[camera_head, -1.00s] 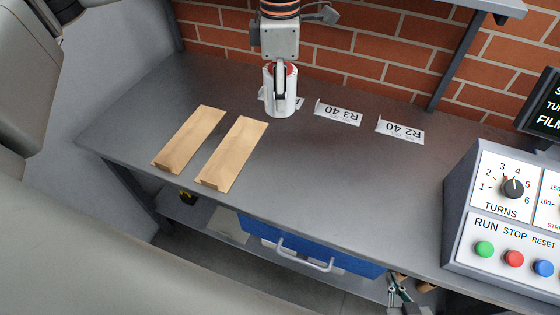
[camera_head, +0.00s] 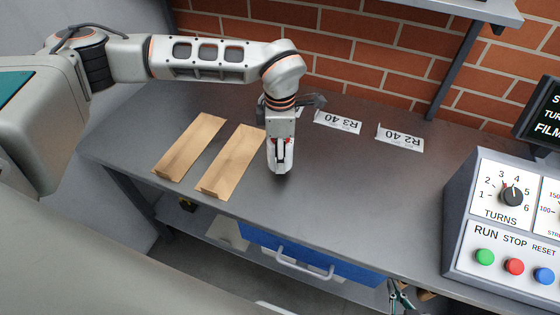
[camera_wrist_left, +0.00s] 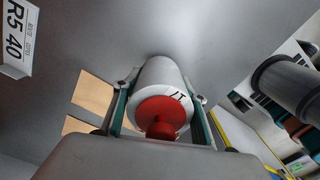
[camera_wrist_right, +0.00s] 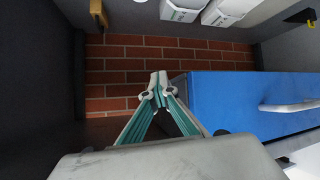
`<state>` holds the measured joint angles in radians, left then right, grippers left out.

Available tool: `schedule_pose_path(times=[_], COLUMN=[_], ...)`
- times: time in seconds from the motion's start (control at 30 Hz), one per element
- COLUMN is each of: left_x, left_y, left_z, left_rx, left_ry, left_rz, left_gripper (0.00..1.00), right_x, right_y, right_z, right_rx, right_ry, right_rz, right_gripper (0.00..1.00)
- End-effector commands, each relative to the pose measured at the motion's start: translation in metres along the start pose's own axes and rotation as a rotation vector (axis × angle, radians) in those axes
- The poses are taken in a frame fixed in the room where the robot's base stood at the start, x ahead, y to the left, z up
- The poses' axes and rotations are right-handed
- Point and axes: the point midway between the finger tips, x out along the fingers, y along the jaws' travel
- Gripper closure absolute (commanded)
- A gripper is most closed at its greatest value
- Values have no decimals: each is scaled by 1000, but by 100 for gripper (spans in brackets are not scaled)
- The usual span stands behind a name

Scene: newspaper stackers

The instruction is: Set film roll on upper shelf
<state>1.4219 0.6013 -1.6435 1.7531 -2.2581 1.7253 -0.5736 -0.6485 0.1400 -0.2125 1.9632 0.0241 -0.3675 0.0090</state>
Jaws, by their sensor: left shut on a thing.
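The film roll (camera_wrist_left: 165,85) is a white cylinder with a red core, seen end-on in the left wrist view. In the head view the roll (camera_head: 286,166) is partly hidden by my left gripper (camera_head: 280,150), which is shut on it over the front middle of the workbench. My left fingers (camera_wrist_left: 160,112) lie along both sides of the roll. The upper shelf (camera_head: 490,10) shows only as a grey edge at the top right of the head view. My right gripper (camera_head: 398,296) is low at the bench's front edge. Its fingertips (camera_wrist_right: 157,86) meet, with nothing between them.
Two tan strips (camera_head: 190,147) (camera_head: 231,163) lie left of the roll on the bench (camera_head: 350,190). A control box (camera_head: 505,215) stands at right. A blue drawer (camera_head: 345,268) is under the bench.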

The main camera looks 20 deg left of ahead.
Motion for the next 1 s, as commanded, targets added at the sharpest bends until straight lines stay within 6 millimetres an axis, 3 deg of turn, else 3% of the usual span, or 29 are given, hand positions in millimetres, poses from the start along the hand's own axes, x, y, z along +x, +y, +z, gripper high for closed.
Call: schedule_pose_path(times=[0.2, 0.6, 0.63, 0.7, 1.0], left_x=[31, 36, 37, 36, 36], left_y=[-1, 0, -1, -1, 0], left_z=[0, 0, 0, 0, 0], left_rx=[0, -1, -1, -1, 0], left_ry=[1, 1, 1, 1, 1], left_rz=[-2, -1, -2, -2, -1], left_gripper=[86, 86, 56, 41, 41], right_x=[0, 1, 1, 1, 1], right_y=[0, 0, 0, 0, 0], right_z=[0, 3, 3, 2, 2], right_rx=[0, 0, 0, 0, 0], right_ry=[-1, -3, -3, -3, -3], right_rz=[0, -1, -1, -1, -1], right_gripper=[100, 100, 100, 100, 100])
